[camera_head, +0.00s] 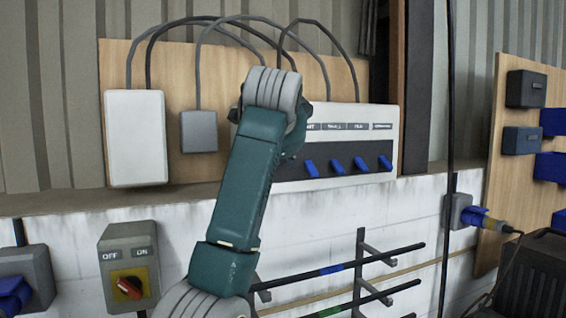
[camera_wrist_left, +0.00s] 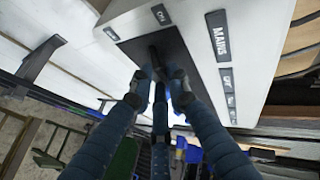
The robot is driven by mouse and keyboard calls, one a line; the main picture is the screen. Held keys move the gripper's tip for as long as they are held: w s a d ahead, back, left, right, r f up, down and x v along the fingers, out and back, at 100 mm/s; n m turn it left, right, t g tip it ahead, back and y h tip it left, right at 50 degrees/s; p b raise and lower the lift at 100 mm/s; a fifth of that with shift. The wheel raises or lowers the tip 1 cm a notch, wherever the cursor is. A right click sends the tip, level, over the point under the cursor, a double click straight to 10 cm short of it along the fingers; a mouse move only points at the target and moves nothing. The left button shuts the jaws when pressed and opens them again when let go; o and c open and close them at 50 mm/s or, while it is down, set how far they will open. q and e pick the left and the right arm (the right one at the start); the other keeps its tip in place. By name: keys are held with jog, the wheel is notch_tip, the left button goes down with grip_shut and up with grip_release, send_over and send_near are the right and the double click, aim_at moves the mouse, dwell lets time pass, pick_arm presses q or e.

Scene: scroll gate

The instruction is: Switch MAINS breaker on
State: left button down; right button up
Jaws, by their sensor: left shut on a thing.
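The white breaker box (camera_head: 350,118) hangs on a wooden board, with several blue switches (camera_head: 361,165) on its dark strip. The left part of the box is hidden behind my left arm in the head view. In the left wrist view the MAINS label (camera_wrist_left: 218,36) is on the box, beside the dark panel. My left gripper (camera_wrist_left: 160,78) has its fingers together on a dark switch lever (camera_wrist_left: 154,53) at that panel. The fingertips cover part of the lever, so its exact position is unclear. My right gripper is in neither view.
A white box (camera_head: 136,140) and a small grey box (camera_head: 198,132) sit left of the breaker box. A grey OFF/ON rotary switch (camera_head: 129,270) is below. A rod rack (camera_head: 360,270) stands in front of the wall. Dark cables (camera_head: 227,22) arch above.

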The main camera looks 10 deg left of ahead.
pick_arm(q)
jog(key=shift+w+a+r+g+h, duration=0.15)
jog(key=shift+r+g+h, duration=0.15)
jog(key=shift+g, duration=0.2)
jog(key=shift+n, duration=0.3)
jog(key=c, duration=1.7)
grip_release()
jog(key=shift+a, duration=0.15)
jog(key=shift+o, duration=0.2)
jog(key=v, duration=1.2)
jog(key=shift+w, duration=0.1)
